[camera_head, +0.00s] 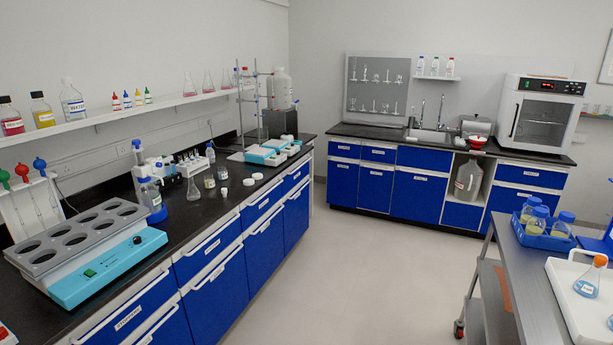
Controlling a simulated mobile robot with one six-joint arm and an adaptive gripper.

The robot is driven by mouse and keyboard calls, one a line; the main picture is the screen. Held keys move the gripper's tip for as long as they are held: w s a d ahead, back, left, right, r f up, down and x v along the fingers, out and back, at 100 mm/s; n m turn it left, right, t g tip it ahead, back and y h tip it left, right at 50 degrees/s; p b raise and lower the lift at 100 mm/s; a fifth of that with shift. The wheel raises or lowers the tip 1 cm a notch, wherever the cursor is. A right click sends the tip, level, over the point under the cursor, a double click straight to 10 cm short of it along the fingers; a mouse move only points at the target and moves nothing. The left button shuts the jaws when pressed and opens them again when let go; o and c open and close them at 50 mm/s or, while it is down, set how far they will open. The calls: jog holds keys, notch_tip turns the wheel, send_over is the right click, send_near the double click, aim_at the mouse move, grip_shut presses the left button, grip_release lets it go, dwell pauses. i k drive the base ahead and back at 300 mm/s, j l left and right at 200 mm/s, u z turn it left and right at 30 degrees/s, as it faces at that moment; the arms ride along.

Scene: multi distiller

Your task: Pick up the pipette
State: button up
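Several slim items with red, blue and green knobs, which look like pipettes, stand at the left edge of the left bench; the blue-topped one (39,164) and the red-topped one (22,170) show most clearly. They rest at a white sloped stand (35,207), behind the grey block with round wells. The green-topped one (4,177) is cut by the picture's edge. I cannot tell for sure which item is the pipette. A small black-topped item (211,151) stands farther along the bench and may be a dropper. My gripper is not in view.
A steel cart (520,262) stands at right. The floor (340,265) between them is clear.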

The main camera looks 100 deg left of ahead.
aim_at(22, 170)
jog(key=i+j+u, duration=0.1)
jog(key=j+u, duration=0.3)
jog(key=i+j+u, duration=0.1)
jog(key=j+u, duration=0.3)
jog(key=i+j+u, duration=0.2)
jog(key=u, duration=0.25)
jog(key=i+j+u, duration=0.2)
jog(key=j+u, duration=0.2)
jog(key=i+j+u, duration=0.25)
jog(key=i+u, duration=0.2)
jog(key=i+j+u, duration=0.1)
jog(key=i+u, duration=0.3)
jog(key=i+l+u, duration=0.1)
jog(key=i+u, duration=0.35)
jog(key=i+l+u, duration=0.25)
jog(key=i+u, duration=0.2)
jog(key=i+l+u, duration=0.25)
jog(key=u, duration=0.15)
jog(key=i+l+u, duration=0.55)
jog(key=l+u, duration=0.25)
jog(key=i+l+u, duration=0.15)
jog(key=l+u, duration=0.25)
jog(key=i+l+u, duration=0.1)
jog(key=l+u, duration=0.3)
